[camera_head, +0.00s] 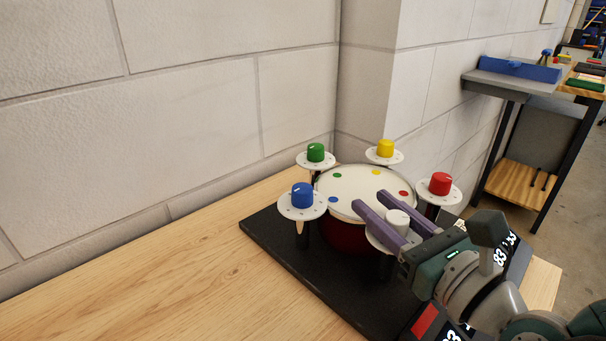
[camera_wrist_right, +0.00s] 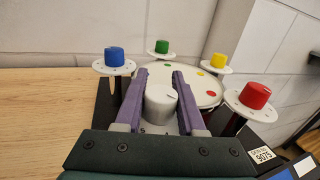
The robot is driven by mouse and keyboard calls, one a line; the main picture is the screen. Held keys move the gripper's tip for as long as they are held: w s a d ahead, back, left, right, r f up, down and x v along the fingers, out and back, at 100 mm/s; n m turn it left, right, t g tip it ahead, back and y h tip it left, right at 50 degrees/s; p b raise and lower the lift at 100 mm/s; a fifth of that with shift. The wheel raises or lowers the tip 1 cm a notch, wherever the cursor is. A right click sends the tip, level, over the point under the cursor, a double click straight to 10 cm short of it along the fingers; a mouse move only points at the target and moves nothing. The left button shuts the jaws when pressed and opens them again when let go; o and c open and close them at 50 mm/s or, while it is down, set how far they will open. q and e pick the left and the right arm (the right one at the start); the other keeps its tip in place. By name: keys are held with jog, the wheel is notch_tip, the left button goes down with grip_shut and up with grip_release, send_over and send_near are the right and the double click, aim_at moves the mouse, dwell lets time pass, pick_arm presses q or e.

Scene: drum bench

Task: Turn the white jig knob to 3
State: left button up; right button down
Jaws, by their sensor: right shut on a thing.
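The white jig knob (camera_head: 398,219) stands on a round white dial plate at the near side of the drum (camera_head: 347,240). My right gripper (camera_head: 370,199) reaches in from the lower right with its purple fingers on either side of this knob. In the right wrist view the white knob (camera_wrist_right: 160,104) sits between the two fingers (camera_wrist_right: 159,74), which are shut on it. A faint mark shows on the knob's top, but I cannot read which number it points to. The fingers cover most of the dial plate. My left gripper is not in view.
Blue (camera_head: 302,195), green (camera_head: 315,152), yellow (camera_head: 385,149) and red (camera_head: 440,184) knobs stand on their own plates around the drum. A black base (camera_head: 285,255) carries them on the wooden bench (camera_head: 180,285). The bench at left is clear; walls rise behind.

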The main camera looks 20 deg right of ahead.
aim_at(406, 229)
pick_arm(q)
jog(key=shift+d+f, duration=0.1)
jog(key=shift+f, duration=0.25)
pick_arm(e)
jog(key=shift+a+n+y, duration=0.1)
jog(key=shift+n+y, duration=0.3)
jog(key=shift+y, duration=0.3)
jog(key=c, duration=0.5)
grip_release()
jog(key=shift+s, duration=0.25)
jog(key=s, duration=0.3)
jog(key=s+d, duration=0.1)
jog(key=s, duration=0.5)
jog(key=shift+s+d, duration=0.2)
jog(key=shift+d, duration=0.15)
